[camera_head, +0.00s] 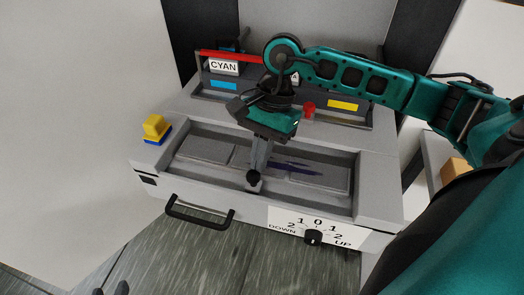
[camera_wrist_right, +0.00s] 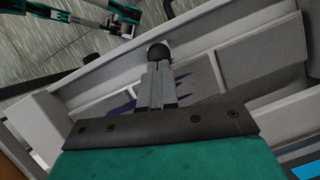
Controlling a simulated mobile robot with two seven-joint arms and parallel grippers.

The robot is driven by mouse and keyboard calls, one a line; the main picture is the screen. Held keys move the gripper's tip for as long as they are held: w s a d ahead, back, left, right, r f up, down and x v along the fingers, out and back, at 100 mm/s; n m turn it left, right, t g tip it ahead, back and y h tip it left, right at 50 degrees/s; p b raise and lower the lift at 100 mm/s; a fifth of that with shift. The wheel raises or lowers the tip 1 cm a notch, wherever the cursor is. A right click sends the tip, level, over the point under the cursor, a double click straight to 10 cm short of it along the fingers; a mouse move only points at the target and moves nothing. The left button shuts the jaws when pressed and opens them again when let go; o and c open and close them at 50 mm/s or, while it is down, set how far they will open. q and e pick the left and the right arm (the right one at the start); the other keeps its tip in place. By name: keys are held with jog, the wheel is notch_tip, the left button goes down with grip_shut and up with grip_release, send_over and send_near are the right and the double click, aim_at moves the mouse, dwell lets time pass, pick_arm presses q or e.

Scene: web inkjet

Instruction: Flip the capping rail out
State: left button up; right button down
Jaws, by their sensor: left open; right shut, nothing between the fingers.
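No part is labelled as the capping rail, and I cannot tell which part it is. The grey machine has a long recess (camera_head: 205,148) with flat grey panels and dark purple stains. A black ball knob (camera_head: 253,178) is at the recess's front side; it also shows in the right wrist view (camera_wrist_right: 158,51). My right gripper (camera_head: 255,168) reaches down over the recess, shut and empty, its fingertips at the knob. I cannot tell whether they touch. My left gripper (camera_head: 111,289) is at the bottom left edge, open and mostly cut off, well away from the recess.
A black handle (camera_head: 199,219) sticks out from the front. A dial (camera_head: 313,237) marked DOWN and UP is to its right. A yellow-and-blue block (camera_head: 156,129) stands at the left corner. A red bar (camera_head: 228,56) and CYAN label (camera_head: 224,66) are behind. Floor in front is free.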

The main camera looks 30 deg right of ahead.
jog(key=p+v, duration=0.1)
jog(key=v, duration=1.1)
jog(key=n+g+b, duration=0.1)
jog(key=n+b, duration=0.2)
send_near(243, 148)
jog(key=w+d+r, duration=0.1)
jog(key=w+r, duration=0.1)
jog(key=shift+d+r+h, duration=0.3)
jog(key=shift+d+r, duration=0.05)
jog(key=shift+r, duration=0.05)
jog(key=shift+f, duration=0.2)
pick_arm(q)
jog(key=f, duration=0.2)
jog(key=s+d+f+b, duration=0.1)
jog(key=shift+f, duration=0.15)
pick_arm(e)
jog(key=x, duration=0.9)
jog(key=shift+f, duration=0.25)
pick_arm(q)
jog(key=shift+s, duration=0.1)
pick_arm(e)
jog(key=shift+s+a, duration=0.1)
pick_arm(q)
jog(key=shift+f, duration=0.1)
pick_arm(e)
jog(key=shift+s+a, duration=0.65)
jog(key=shift+a, duration=0.1)
